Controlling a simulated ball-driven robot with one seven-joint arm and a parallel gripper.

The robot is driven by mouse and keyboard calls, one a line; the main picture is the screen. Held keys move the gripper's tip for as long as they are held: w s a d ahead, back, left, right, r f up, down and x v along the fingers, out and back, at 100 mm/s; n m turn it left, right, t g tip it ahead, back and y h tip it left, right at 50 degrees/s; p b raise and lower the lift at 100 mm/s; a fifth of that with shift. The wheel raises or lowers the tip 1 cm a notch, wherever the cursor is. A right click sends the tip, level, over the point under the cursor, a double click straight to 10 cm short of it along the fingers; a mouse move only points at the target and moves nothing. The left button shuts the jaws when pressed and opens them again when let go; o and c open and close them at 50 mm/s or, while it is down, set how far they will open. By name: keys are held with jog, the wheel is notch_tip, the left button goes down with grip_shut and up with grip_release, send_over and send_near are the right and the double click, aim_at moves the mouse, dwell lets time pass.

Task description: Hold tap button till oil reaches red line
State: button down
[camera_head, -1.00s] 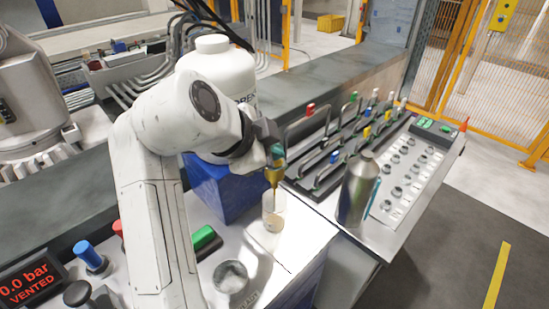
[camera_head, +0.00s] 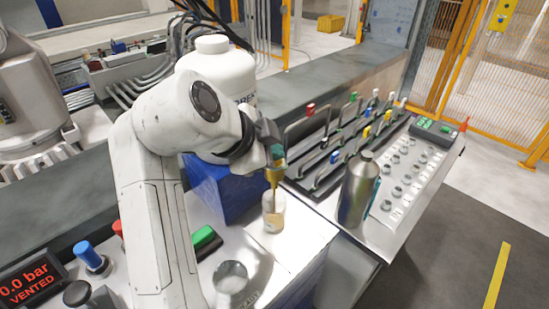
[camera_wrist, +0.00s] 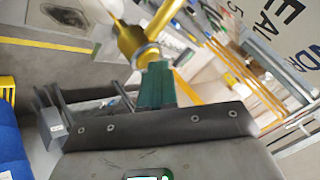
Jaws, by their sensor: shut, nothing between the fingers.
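A brass tap (camera_head: 274,173) hangs over a clear cup (camera_head: 274,203) in the head view. Amber oil stands in the cup, and a thin stream appears to run down into it. I cannot make out the red line on the cup. My gripper (camera_head: 278,151) is just above the tap. In the wrist view, its teal fingertips (camera_wrist: 155,72) are together and meet the brass tap (camera_wrist: 140,40), seemingly touching it. The button is hidden behind the fingertips.
A large white bottle (camera_head: 215,68) stands on a blue block (camera_head: 222,188) behind my arm. A steel flask (camera_head: 357,190) stands right of the cup, near a rack with handles (camera_head: 335,145).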

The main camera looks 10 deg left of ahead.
jog(key=shift+r, duration=0.1)
jog(key=shift+r+p, duration=0.5)
jog(key=shift+r, duration=0.25)
jog(key=shift+r+p, duration=1.5)
jog(key=shift+r, duration=1.05)
jog(key=shift+f, duration=0.1)
